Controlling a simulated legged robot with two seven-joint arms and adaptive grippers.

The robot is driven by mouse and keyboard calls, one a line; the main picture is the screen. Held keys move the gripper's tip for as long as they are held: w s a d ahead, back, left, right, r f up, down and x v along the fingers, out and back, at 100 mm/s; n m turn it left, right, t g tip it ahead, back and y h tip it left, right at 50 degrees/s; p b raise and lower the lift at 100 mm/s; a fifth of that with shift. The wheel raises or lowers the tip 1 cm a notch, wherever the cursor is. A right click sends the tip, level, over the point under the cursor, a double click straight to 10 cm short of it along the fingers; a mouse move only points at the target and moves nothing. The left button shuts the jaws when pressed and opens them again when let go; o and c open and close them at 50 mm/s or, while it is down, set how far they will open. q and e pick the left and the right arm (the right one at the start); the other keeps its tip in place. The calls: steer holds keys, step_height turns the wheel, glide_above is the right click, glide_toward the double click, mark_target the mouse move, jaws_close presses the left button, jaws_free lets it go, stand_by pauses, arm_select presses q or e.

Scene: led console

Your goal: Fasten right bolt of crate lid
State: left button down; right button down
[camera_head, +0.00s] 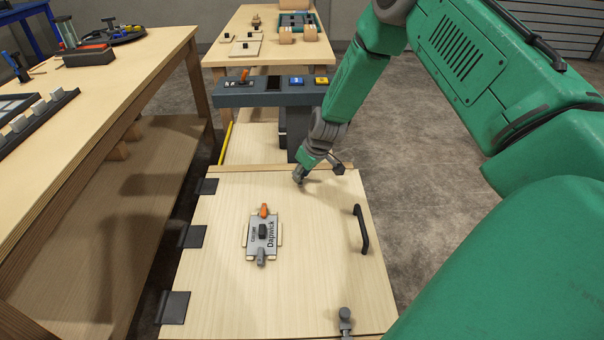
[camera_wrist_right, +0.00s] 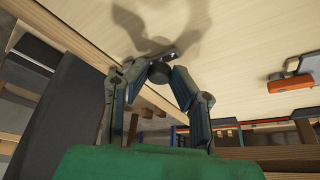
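The crate lid (camera_head: 310,290) is pale wood and lies flat and closed, with dark hinges on its left side and a black handle (camera_head: 361,229) near its right edge. A grey bolt (camera_head: 345,318) with a round knob sits at the lid's near right corner. My right gripper (camera_head: 302,177) is low at the lid's far edge. In the right wrist view, its two fingers (camera_wrist_right: 158,78) stand on either side of a dark round knob (camera_wrist_right: 158,72) close to the wood. I cannot tell whether they press on it. My left gripper is not in view.
A grey plate with an orange lever (camera_head: 264,210) is fixed mid-lid. A grey console (camera_head: 262,99) with a joystick and buttons stands just beyond the lid. A workbench (camera_head: 120,85) runs along the left, and another table (camera_head: 240,22) stands behind. Open floor lies to the right.

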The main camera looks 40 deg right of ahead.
steer(key=shift+w+d+b, duration=0.5)
steer(key=shift+w+d, duration=0.4)
steer(key=shift+w, duration=0.2)
steer(key=shift+d+r, duration=0.1)
steer(key=shift+r, duration=0.05)
steer(key=c, duration=1.4)
jaws_free()
steer(key=shift+w, duration=0.1)
steer(key=shift+c, duration=0.2)
steer(key=shift+o, duration=0.2)
steer(key=shift+d, duration=0.1)
steer(key=v, duration=1.1)
steer(key=shift+s+r, duration=0.2)
steer(key=shift+s, duration=0.05)
